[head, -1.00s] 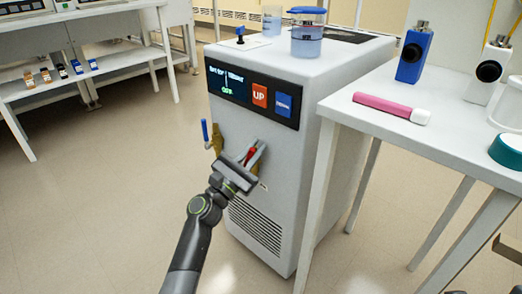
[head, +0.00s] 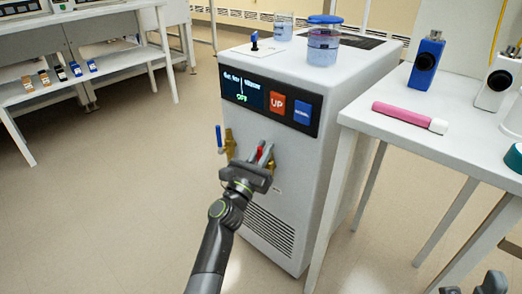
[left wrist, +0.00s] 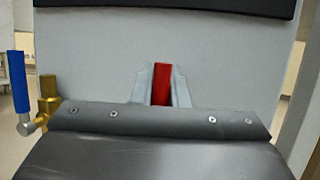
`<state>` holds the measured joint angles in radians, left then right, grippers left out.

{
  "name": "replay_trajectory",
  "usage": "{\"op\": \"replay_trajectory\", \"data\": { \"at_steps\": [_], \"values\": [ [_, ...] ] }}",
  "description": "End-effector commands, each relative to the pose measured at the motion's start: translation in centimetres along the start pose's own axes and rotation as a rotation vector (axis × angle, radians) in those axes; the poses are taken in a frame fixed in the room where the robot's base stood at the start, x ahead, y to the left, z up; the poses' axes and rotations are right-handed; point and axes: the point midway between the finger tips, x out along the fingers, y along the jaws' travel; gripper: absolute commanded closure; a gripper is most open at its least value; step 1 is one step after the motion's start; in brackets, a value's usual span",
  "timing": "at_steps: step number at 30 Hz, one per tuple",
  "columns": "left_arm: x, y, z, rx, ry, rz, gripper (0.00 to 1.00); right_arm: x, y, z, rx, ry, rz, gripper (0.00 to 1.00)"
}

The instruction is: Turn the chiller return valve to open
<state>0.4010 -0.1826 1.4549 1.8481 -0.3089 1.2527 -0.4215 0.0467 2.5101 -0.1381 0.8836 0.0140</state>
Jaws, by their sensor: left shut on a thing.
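The chiller (head: 290,170) is a white cabinet with two brass valves low on its front. The left valve has a blue handle (head: 219,139) standing upright, also at the left of the left wrist view (left wrist: 20,82). The right valve has a red handle (head: 260,152). My left gripper (head: 263,155) is shut on this red handle, which stands about upright between the two fingers in the left wrist view (left wrist: 161,84). The gripper body hides the lower part of that valve. A dark part of my right arm (head: 490,284) shows at the bottom right corner; its fingers are not clear.
The chiller's panel (head: 268,100) reads OFF beside an orange UP button and a blue button. A lidded beaker (head: 323,42) stands on top. A white table (head: 440,165) with a pink tube (head: 408,116) stands close at the right. The floor at the left is clear.

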Motion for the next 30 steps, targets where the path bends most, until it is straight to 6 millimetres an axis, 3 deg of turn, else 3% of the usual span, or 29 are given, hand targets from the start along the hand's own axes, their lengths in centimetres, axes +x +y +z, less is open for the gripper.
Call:
{"op": "replay_trajectory", "data": {
  "at_steps": [6, 7, 11, 23, 30],
  "values": [
    [-0.1, 0.1, -0.1, -0.003, 0.003, 0.004, 1.0, 0.0, 0.0, 0.0, 0.0, 0.003, -0.001, 0.64],
    [-0.1, 0.1, -0.1, -0.003, 0.003, 0.004, 0.83, 0.1, 0.0, 0.0, 0.0, 0.003, -0.001, 0.64],
    [0.0, 0.1, -0.1, -0.002, 0.002, 0.003, 0.66, 0.1, 0.0, 0.0, 0.001, 0.008, 0.0, 0.64],
    [-0.6, 0.1, 0.0, -0.001, 0.0, 0.002, 0.65, 0.3, 0.0, -0.1, 0.001, 0.015, 0.0, 0.64],
    [-4.4, 0.1, 0.0, -0.001, 0.003, 0.004, 0.65, 0.8, 0.0, 0.0, -0.008, 0.004, -0.008, 0.64]
  ]
}}
